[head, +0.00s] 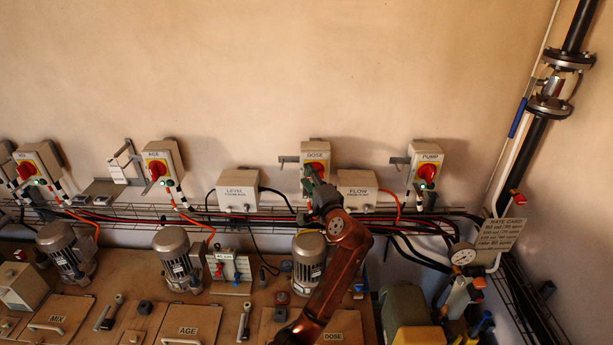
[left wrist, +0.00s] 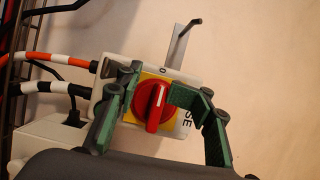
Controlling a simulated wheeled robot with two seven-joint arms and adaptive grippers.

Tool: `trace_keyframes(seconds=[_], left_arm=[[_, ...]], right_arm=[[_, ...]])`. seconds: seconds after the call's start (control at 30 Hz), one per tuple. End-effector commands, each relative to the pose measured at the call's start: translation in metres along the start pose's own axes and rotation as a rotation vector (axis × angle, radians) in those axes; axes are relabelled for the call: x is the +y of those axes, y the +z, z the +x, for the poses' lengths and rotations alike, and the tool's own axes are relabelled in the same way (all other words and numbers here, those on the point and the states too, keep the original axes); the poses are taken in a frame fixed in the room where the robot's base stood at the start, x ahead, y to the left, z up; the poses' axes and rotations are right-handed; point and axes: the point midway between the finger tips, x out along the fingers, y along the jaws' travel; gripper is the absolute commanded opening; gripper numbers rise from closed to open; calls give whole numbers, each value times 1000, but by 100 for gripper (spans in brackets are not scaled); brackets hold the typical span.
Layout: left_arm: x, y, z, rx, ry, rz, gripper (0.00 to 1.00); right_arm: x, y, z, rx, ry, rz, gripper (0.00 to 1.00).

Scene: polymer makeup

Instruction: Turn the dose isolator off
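The dose isolator (head: 316,152) is a pale box on the back wall with a yellow plate and a red rotary knob. In the left wrist view its red knob (left wrist: 152,106) is seen close up, its raised handle running nearly up and down in the picture, with a "0" mark near the upper end. My left gripper (head: 317,183) is in front of the isolator and hides its lower part. In the left wrist view the left gripper's green fingers (left wrist: 156,86) are apart, one on each side of the knob; contact cannot be told. My right gripper is not in view.
Similar isolators stand on the wall: AGE (head: 160,160), PUMP (head: 426,165) and MIX (head: 37,163). LEVEL (head: 237,190) and FLOW (head: 357,189) boxes flank the dose isolator. Cables and a wire tray (head: 130,216) run below. Motors stand on the bench beneath.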

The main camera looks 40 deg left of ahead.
Motion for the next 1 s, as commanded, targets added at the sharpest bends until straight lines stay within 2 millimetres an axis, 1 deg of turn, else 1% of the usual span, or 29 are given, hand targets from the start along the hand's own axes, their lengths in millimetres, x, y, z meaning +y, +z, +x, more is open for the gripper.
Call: trace_keyframes(seconds=[0.03,0.33,0.4,0.53,0.67,0.8,1.0], left_arm=[[5,-1,1,2,10,4,27],[3,-1,1,2,6,2,27],[2,-1,0,2,5,1,27],[2,-2,-8,4,4,1,27],[2,-2,-29,5,6,-1,27],[2,-1,-60,5,4,-1,27],[-1,0,-98,4,1,-2,27]], right_arm=[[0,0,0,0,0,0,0],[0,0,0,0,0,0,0],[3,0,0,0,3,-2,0],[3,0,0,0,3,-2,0],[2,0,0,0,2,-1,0],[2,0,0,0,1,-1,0],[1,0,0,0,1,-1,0]])
